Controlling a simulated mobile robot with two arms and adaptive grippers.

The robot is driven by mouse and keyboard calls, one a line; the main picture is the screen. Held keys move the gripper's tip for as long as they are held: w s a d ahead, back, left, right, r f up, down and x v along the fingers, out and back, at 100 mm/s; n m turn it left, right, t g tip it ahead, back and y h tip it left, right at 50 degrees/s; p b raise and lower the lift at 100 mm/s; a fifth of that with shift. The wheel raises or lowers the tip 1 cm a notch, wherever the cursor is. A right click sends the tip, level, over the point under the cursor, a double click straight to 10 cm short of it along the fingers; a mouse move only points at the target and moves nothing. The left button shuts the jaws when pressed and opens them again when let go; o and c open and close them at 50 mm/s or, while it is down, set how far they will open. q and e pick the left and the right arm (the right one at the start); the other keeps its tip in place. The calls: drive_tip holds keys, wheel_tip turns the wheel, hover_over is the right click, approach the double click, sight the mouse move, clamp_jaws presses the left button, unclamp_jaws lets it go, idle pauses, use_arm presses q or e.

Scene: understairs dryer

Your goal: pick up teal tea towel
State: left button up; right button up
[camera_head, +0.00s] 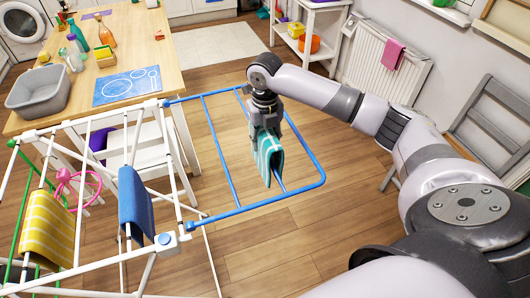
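The teal tea towel (269,163), with pale stripes, hangs folded over an inner rail of the blue side wing (258,207) of the drying rack. My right gripper (267,127) comes down from above and is at the towel's top fold, its fingers overlapping the cloth. Whether the fingers are closed on it is too small to tell. The gripper hides part of the towel's upper edge. My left gripper is not in view.
The white drying rack (98,117) holds a blue cloth (135,205) and a yellow striped cloth (47,229). A wooden table (165,68) with a grey basin (38,91) stands behind. A radiator (372,72) with a pink cloth (393,54) and a grey folding chair (492,115) are at right.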

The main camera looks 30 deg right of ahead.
wheel_tip(320, 180, up, 12)
drive_tip(key=shift+r+b, duration=0.1)
drive_tip(key=shift+b, duration=0.4)
idle(0.9)
